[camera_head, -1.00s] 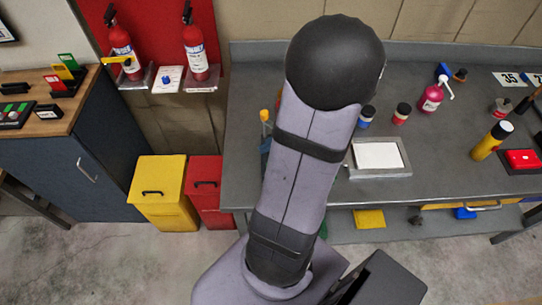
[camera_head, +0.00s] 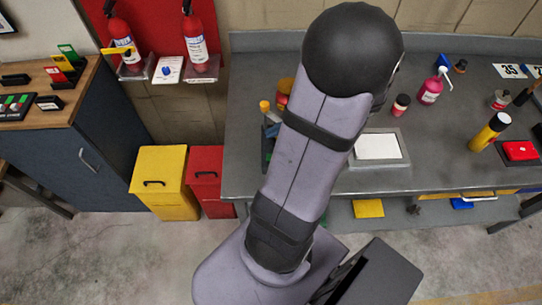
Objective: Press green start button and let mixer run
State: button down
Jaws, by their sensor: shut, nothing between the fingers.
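My gripper is not in view; only my arm's large links show, rising through the middle of the picture. No mixer can be made out for certain; my arm hides part of the grey bench. A dark panel (camera_head: 15,107) with small green and red pieces, perhaps buttons, lies at the left edge on the wooden-topped cabinet. It is too small to tell whether one is the green start button. A red box (camera_head: 520,151) on a dark base sits at the bench's right end.
Floor at left front is clear.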

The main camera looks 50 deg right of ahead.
jog(key=shift+f+b, duration=3.4)
jog(key=shift+f, duration=0.7)
jog(key=shift+f, duration=0.15)
jog(key=shift+f+b, duration=0.3)
jog(key=shift+f+b, duration=0.4)
jog(key=shift+f, duration=0.05)
jog(key=shift+r+p, duration=0.9)
jog(key=shift+r, duration=0.05)
jog(key=shift+r+p, duration=2.25)
jog(key=shift+r, duration=0.25)
